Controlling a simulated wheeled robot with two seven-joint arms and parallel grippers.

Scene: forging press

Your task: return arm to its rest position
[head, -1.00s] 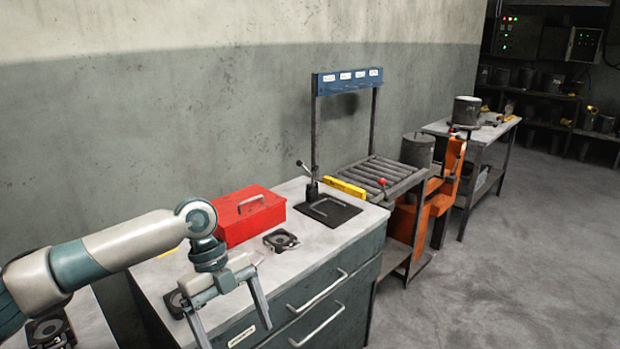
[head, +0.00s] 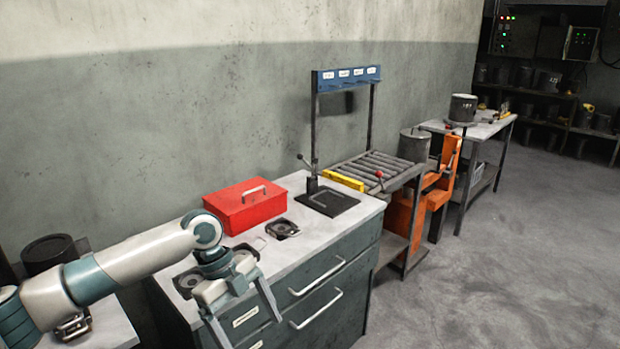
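My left arm comes in from the left in the head view. My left gripper (head: 246,318) hangs in front of the grey drawer cabinet (head: 335,262), near its left end, pointing down. Its two fingers are spread wide with nothing between them. The fingertips are at or near the lower picture edge. My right gripper is not in view.
On the cabinet top are a red toolbox (head: 243,208), a small dark device (head: 282,229) and a black plate with a lever (head: 328,201). Behind stand a roller table (head: 378,170), an orange stand (head: 400,217) and a workbench (head: 470,130). Floor at right is clear.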

